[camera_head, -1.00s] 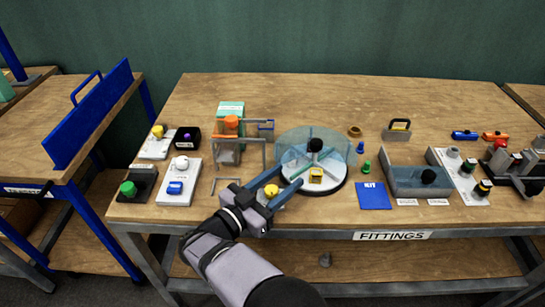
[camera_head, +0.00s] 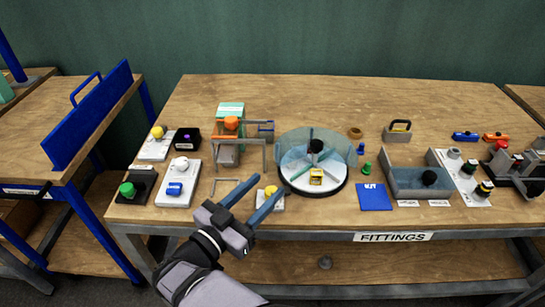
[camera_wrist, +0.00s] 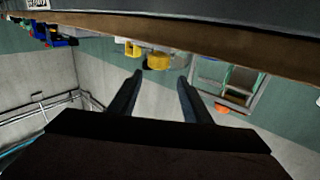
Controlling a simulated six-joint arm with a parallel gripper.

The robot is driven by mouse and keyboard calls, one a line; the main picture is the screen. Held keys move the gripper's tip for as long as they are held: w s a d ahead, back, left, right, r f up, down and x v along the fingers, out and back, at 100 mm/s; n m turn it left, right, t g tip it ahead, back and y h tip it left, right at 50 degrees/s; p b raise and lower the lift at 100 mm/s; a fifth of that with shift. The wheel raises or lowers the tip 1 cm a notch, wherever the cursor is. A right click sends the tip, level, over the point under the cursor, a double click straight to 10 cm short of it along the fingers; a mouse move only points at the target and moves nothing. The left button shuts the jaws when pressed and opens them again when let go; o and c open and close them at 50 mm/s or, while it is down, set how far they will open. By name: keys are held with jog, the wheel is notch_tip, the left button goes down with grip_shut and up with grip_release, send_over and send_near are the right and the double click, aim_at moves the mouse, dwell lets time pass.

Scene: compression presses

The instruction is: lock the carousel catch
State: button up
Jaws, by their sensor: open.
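The carousel (camera_head: 299,184) is a round white turntable with translucent blue dividers, a black knob (camera_head: 316,146) and a small yellow piece (camera_head: 316,177) on it. A yellow knob (camera_head: 271,190) on a small light block sits at the carousel's front left; I take it to be the catch. My gripper (camera_head: 270,186) is open and empty, its two dark fingers reaching toward the yellow knob from the table's front edge. In the wrist view, a yellow knob (camera_wrist: 158,62) shows beyond and between the fingertips (camera_wrist: 160,77), apart from them. The block's lower part is partly hidden.
A grey frame with an orange knob (camera_head: 231,123) stands left of the carousel. White and black fixtures (camera_head: 178,189) lie further left. A blue plate (camera_head: 373,197) and an open grey tray (camera_head: 420,184) are at the right. The back of the table is clear.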

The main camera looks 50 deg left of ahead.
aim_at(268, 189)
jog(key=shift+w+a+r+m+t+h, duration=0.15)
jog(key=shift+w+a+r+m+h, duration=0.1)
jog(key=shift+r+h, duration=0.3)
jog(key=shift+w+a+r+m+t+h, duration=0.15)
jog(key=shift+w+a+r+m+h, duration=0.15)
jog(key=shift+r, duration=0.35)
jog(key=shift+w+a+r+m+h, duration=0.15)
jog(key=shift+r+m+h, duration=0.15)
jog(key=shift+r+h, duration=0.2)
jog(key=shift+w+d+r+m+h, duration=0.15)
jog(key=shift+r+m+h, duration=0.15)
jog(key=shift+r, duration=0.2)
jog(key=shift+w+d+r+m+h, duration=0.1)
jog(key=shift+w+r+m+h, duration=0.2)
jog(key=shift+r+h, duration=0.25)
jog(key=shift+w+d+r+m+h, duration=0.15)
jog(key=shift+r+m+h, duration=0.1)
jog(key=shift+r+h, duration=0.3)
jog(key=shift+w+d+r+m+g+h, duration=0.25)
jog(key=shift+d+r+m+g+h, duration=0.25)
jog(key=shift+h, duration=0.45)
jog(key=shift+r, duration=0.1)
jog(key=shift+a, duration=0.1)
